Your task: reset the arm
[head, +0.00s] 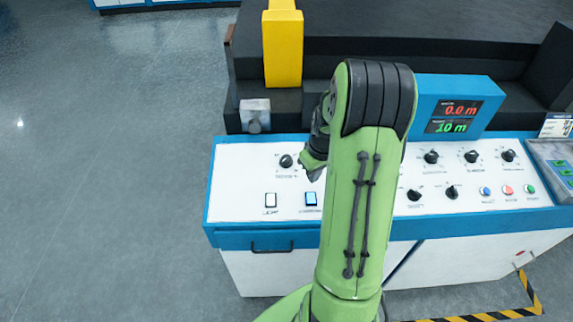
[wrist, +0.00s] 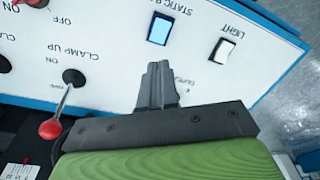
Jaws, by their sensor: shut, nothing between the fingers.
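My gripper (wrist: 158,68) points at the white control panel (wrist: 112,25) in the wrist view, with its two dark fingers together and nothing between them. The fingertips are over bare panel, below the lit blue static bar switch (wrist: 159,29) and left of the white light switch (wrist: 223,50). I cannot tell if they touch the panel. In the head view my green arm reaches over the panel (head: 240,190), and the gripper (head: 312,172) is partly hidden by my arm, near a black knob (head: 286,161).
A clamp lever with a red ball (wrist: 50,129) stands left of the gripper. In the head view, a blue display box (head: 480,93) reads 0.0 m and 10 m. A yellow block (head: 283,48) rises behind the panel. Open floor (head: 100,180) lies to the left.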

